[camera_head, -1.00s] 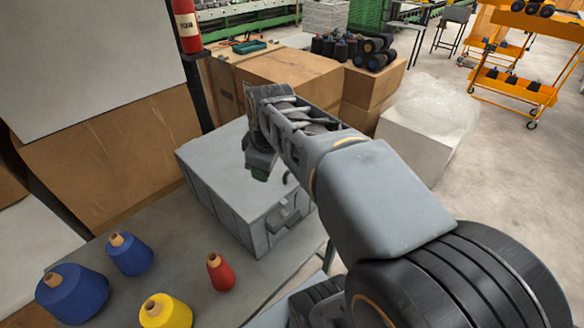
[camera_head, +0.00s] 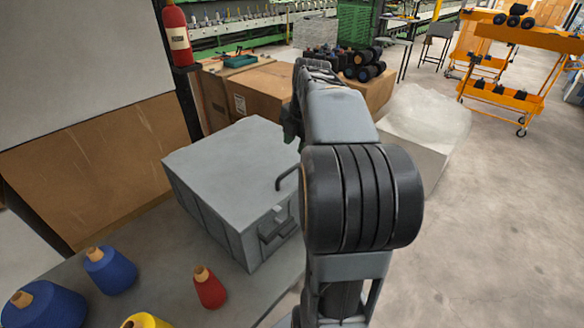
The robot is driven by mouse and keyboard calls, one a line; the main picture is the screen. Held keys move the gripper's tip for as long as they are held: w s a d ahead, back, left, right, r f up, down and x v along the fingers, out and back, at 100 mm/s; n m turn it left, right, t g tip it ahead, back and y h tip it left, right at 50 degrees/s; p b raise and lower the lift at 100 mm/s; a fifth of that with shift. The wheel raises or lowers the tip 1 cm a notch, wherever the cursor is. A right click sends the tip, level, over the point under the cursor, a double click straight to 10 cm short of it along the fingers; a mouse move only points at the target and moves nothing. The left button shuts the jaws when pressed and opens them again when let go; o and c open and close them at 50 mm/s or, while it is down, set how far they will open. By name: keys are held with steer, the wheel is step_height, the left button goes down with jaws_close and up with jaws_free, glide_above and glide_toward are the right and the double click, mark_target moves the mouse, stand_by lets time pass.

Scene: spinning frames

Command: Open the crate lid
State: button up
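The grey crate (camera_head: 215,210) stands on a grey table. Its flat lid (camera_head: 235,160) lies closed on top. A dark handle (camera_head: 286,177) shows at the lid's right edge, and a latch with a handle (camera_head: 272,228) is on the front face. My gripper (camera_head: 291,128) is at the crate's far right edge, near lid height. My own arm hides most of it, so its fingers cannot be made out. I cannot tell whether it touches the lid.
Blue cones (camera_head: 110,270), a red cone (camera_head: 209,288) and a yellow cone (camera_head: 146,321) stand on the table (camera_head: 180,270) in front of the crate. Cardboard boxes (camera_head: 258,92) stand behind. A wrapped block (camera_head: 420,125) is at right.

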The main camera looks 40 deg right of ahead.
mark_target(291, 169)
steer(key=f, duration=0.3)
steer(key=w+f, duration=0.1)
steer(key=f, duration=0.5)
steer(key=shift+w+a+f+b, duration=0.15)
steer(key=shift+w+a+b, duration=0.05)
steer(key=shift+w+b, duration=0.2)
jaws_close()
